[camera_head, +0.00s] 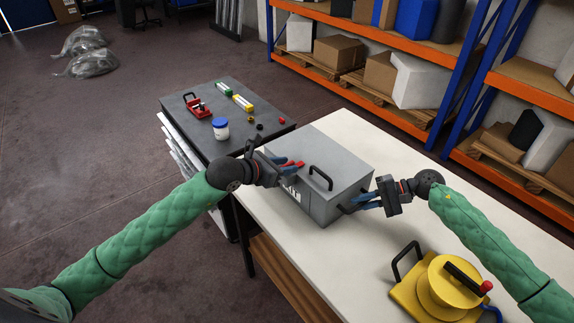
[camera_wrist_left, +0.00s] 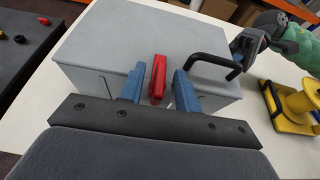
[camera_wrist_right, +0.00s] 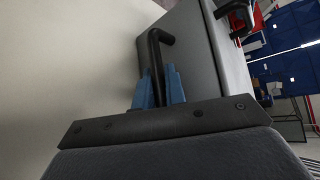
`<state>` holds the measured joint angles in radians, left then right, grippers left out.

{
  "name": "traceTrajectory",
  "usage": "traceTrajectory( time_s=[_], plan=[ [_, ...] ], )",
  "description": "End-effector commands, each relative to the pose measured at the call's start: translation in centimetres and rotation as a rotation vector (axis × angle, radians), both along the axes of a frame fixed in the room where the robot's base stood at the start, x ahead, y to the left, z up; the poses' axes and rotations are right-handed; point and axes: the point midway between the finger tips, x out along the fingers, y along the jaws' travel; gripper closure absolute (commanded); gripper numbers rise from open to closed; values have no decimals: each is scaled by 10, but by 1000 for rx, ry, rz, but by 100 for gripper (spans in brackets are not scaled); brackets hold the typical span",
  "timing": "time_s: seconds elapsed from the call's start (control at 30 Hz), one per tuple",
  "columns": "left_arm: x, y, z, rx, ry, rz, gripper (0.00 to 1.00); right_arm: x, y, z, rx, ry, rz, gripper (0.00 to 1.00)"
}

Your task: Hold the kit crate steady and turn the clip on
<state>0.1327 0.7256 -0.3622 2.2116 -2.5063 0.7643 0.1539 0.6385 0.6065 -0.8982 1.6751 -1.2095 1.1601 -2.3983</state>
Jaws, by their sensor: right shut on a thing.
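The kit crate (camera_head: 335,150) is a grey lidded box with a black handle (camera_head: 320,178) on top, standing on the white table. A red clip (camera_wrist_left: 157,78) sits at the crate's edge; it also shows in the head view (camera_head: 299,164). My left gripper (camera_wrist_left: 157,88) is open, with its blue fingers on either side of the clip and gaps visible to both. My right gripper (camera_wrist_right: 160,88) is shut on a black side handle (camera_wrist_right: 156,48) of the crate. In the head view, its fingers (camera_head: 367,204) partly hide that handle.
A yellow reel (camera_head: 445,288) with a black handle stands on the white table near my right arm. A dark table (camera_head: 185,125) at the left holds a red clamp (camera_head: 198,106), a blue-lidded jar (camera_head: 220,128) and small parts. Orange shelves stand behind. The white table's far end is clear.

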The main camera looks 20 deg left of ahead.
Motion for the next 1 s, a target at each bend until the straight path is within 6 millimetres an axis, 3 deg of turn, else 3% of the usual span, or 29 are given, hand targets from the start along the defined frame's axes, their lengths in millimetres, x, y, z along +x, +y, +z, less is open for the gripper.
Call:
traceTrajectory(
  time_s=[0.53, 1.0],
  plan=[
    [-64, 42, 31, 0, 1, -2, 67, 1, -1, 0, 0, 0, -1, 100],
    [-84, 56, 41, -1, 1, -1, 67, 1, -1, 0, 0, 0, -1, 100]
  ],
)
